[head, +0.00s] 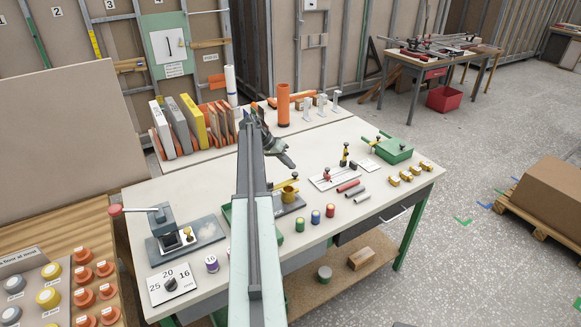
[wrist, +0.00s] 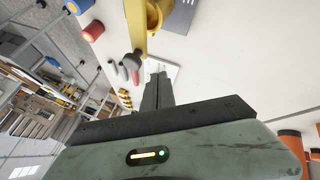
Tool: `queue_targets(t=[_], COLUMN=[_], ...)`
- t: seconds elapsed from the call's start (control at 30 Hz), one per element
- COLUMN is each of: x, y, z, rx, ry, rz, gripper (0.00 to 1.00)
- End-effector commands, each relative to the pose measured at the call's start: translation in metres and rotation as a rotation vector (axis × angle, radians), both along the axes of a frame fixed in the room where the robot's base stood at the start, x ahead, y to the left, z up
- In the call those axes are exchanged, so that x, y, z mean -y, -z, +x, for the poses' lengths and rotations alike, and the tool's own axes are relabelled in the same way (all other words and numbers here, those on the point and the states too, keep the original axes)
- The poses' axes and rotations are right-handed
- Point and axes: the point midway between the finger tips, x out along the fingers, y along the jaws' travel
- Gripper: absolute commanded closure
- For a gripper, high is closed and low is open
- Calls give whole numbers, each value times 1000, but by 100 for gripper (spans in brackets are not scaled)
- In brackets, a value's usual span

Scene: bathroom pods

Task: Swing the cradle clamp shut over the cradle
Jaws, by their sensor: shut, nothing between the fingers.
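A yellow round cradle (head: 289,196) stands on a dark grey base (head: 294,206) near the middle of the bench. A yellow bar (head: 286,182), which looks like its clamp, lies close beside it; whether it is hinged there I cannot tell. In the wrist view the yellow bar (wrist: 135,28) is alongside the cradle (wrist: 156,14), at the top. My gripper (head: 288,162) is shut and empty, above the bench on the far side of the cradle. Its dark fingers (wrist: 157,90) show together in the wrist view, apart from the bar. My arm hides part of the base.
A white plate with a red-handled clamp (head: 328,178) lies right of the cradle. Several coloured cans (head: 315,217) stand in front. An orange cylinder (head: 283,104) stands behind my gripper. A grey lever press (head: 167,227) is at left, a green box (head: 395,150) at right.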

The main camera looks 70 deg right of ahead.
Motion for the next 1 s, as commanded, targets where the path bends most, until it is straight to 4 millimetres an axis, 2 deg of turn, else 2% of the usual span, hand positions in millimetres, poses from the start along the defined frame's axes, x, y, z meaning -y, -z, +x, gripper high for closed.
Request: queue_targets(t=[0.1,0.2,0.3,0.5,1.0], x=[22,23,27,32,31], y=[0,-31,-52,-80,-80], z=[13,25,39,63,68], rx=[0,0,0,0,0], ry=[-2,0,0,0,0], rz=[0,0,0,0,0], gripper=[100,100,100,100,100])
